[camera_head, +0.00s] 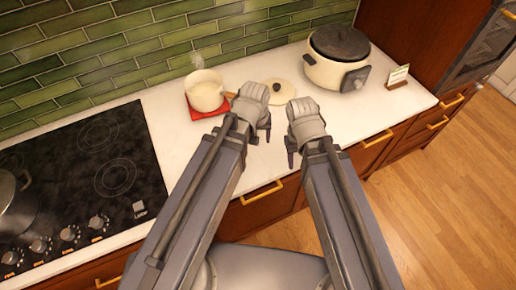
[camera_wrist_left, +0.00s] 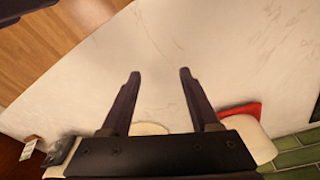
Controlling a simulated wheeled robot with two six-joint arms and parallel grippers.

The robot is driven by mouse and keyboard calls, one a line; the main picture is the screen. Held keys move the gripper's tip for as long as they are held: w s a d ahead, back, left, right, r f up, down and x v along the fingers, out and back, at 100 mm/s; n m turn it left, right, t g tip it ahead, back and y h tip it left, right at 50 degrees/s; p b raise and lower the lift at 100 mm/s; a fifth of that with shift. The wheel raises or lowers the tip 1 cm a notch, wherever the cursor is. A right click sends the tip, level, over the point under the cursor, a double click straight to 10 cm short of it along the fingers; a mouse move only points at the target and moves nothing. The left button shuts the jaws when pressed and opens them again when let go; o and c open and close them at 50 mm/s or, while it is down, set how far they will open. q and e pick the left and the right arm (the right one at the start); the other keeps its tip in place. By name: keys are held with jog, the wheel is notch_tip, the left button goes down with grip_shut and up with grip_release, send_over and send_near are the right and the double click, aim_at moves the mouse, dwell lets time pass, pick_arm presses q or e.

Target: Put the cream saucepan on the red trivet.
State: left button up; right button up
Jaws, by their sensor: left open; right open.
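The cream saucepan (camera_head: 204,94) sits on the red trivet (camera_head: 192,113) near the back wall, apparently upright, with steam above it. Its brown handle (camera_head: 230,95) points right, toward my left wrist, which partly hides it. My left gripper (camera_head: 261,137) is open and empty, in front of and to the right of the pan. In the left wrist view, its fingers (camera_wrist_left: 160,74) are apart over bare counter; the red trivet (camera_wrist_left: 243,110) and part of the saucepan (camera_wrist_left: 258,146) show at lower right. My right gripper (camera_head: 306,152) is open near the counter's front edge.
A cream lid (camera_head: 284,96) with a black knob lies behind the grippers. A cream slow cooker (camera_head: 334,68) and a small card (camera_head: 397,75) stand to the right. A black cooktop (camera_head: 105,160) with a metal pot (camera_head: 14,200) is at left. Clear counter lies between.

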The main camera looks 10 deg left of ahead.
pick_arm(q)
jog(key=s+d+m+g+y, duration=0.1)
jog(key=s+m, duration=0.4)
jog(key=s, duration=0.2)
jog(key=shift+d+m+g, duration=0.2)
jog(key=shift+m+g, duration=0.1)
jog(key=shift+g, duration=0.1)
notch_tip(320, 180, down, 7)
jog(key=b, duration=0.6)
jog(key=shift+b, duration=0.4)
